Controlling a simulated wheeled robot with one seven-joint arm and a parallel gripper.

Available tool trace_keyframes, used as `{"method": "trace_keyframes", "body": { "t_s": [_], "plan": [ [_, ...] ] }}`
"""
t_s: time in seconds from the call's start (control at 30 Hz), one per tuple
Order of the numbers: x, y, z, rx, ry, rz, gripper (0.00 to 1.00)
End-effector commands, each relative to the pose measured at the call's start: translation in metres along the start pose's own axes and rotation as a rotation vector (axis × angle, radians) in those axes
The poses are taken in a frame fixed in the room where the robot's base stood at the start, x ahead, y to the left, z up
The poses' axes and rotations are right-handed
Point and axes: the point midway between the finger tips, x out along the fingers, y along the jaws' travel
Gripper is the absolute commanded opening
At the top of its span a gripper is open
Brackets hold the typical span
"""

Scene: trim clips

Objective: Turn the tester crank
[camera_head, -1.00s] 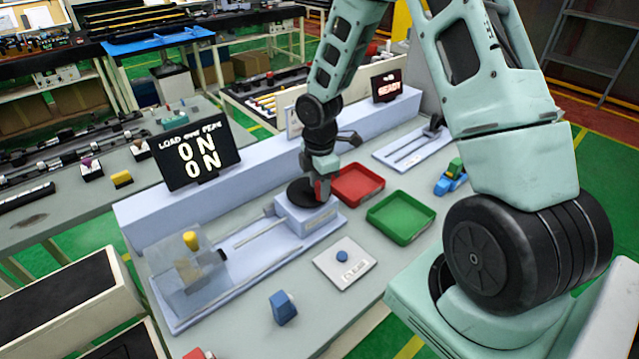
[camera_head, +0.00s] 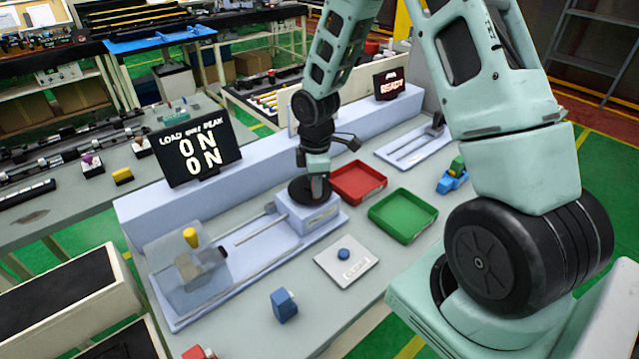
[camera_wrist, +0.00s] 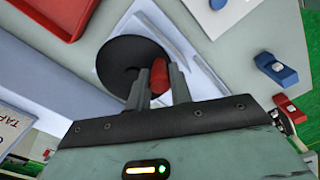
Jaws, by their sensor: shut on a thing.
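The tester (camera_head: 262,247) is a pale blue fixture on the bench, with a clear guard and a yellow piece at its left end. Its crank is a black disc (camera_head: 299,190) on the block at its right end, with a red handle. In the wrist view the disc (camera_wrist: 122,62) lies beyond the fingers. My gripper (camera_wrist: 161,88) is shut on the red crank handle (camera_wrist: 159,74), one finger on each side. In the head view my gripper (camera_head: 317,190) points down at the disc and the handle is mostly hidden. The display (camera_head: 197,152) reads load and peak 0 N.
A red tray (camera_head: 358,182) and a green tray (camera_head: 402,215) sit right of the tester. A plate with a blue button (camera_head: 344,254), a blue clip (camera_head: 284,305) and a blue-green part (camera_head: 452,177) lie nearby.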

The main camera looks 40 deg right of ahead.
Motion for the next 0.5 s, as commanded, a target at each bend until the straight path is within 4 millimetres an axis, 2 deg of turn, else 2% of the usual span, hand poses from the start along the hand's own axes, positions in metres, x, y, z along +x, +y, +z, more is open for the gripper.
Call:
{"method": "trace_keyframes", "body": {
  "t_s": [0.5],
  "plan": [
    [0.001,0.0,-0.023,0.492,0.001,0.003,0.0]
  ]
}}
